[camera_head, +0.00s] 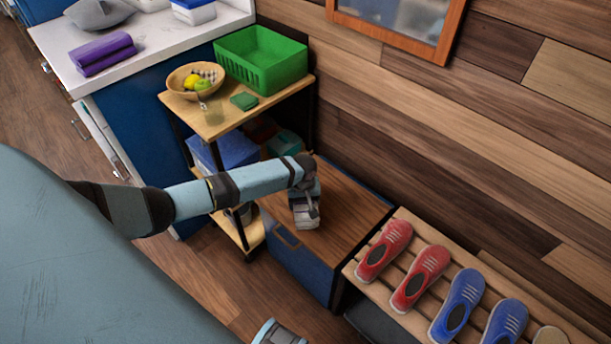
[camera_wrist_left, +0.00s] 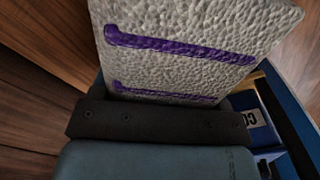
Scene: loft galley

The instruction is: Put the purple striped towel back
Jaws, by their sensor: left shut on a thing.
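The towel (camera_wrist_left: 190,45) fills the upper middle of the left wrist view, light grey and textured with purple stripes. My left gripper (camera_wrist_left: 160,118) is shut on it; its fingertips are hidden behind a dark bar. In the head view the left gripper (camera_head: 305,207) hangs over a low cabinet (camera_head: 345,205) with a wooden top and blue front. The pale shape at the gripper there is too small to separate towel from fingers.
A trolley (camera_head: 212,124) carries a green basket (camera_head: 262,62), a fruit bowl (camera_head: 183,80) and a blue box (camera_head: 228,150). A folded purple towel (camera_head: 103,52) lies on the white counter (camera_head: 150,42). A rack (camera_head: 405,215) of shoes stands right of the cabinet.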

